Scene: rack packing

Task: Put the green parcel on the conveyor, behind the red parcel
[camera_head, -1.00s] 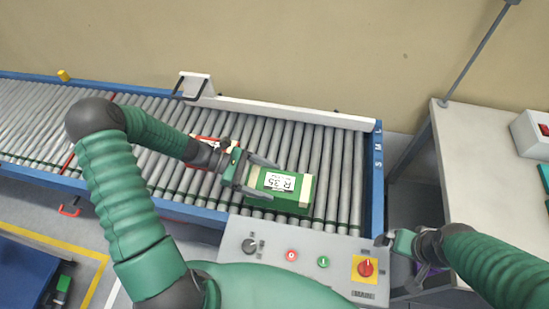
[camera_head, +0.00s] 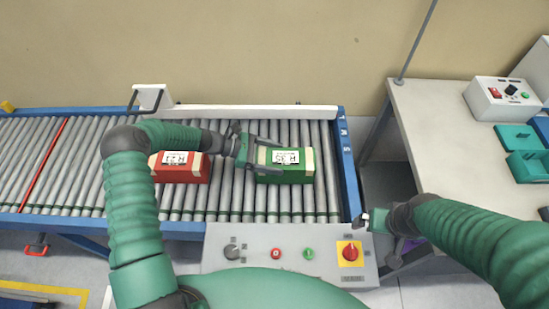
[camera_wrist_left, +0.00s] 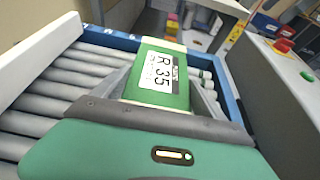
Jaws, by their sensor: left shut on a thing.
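The green parcel (camera_head: 284,165) has cream ends and a white label; it sits at the conveyor's right part, on or just above the rollers. My left gripper (camera_head: 252,153) is shut on it from its left end; the left wrist view shows the fingers along both sides of the green parcel (camera_wrist_left: 160,75), its label reading R 35. The red parcel (camera_head: 180,174) lies on the conveyor (camera_head: 227,206) to the left of the green one, with a gap between them. My left arm partly covers its far side. My right gripper (camera_head: 368,219) is near the control panel; its jaws are unclear.
A control panel (camera_head: 290,262) with a red-yellow switch stands at the conveyor's front. A white guide rail (camera_head: 250,111) runs along the back. A grey table (camera_head: 440,130) with a control box (camera_head: 503,100) and green bins (camera_head: 527,163) is at right. Rollers at far left are clear.

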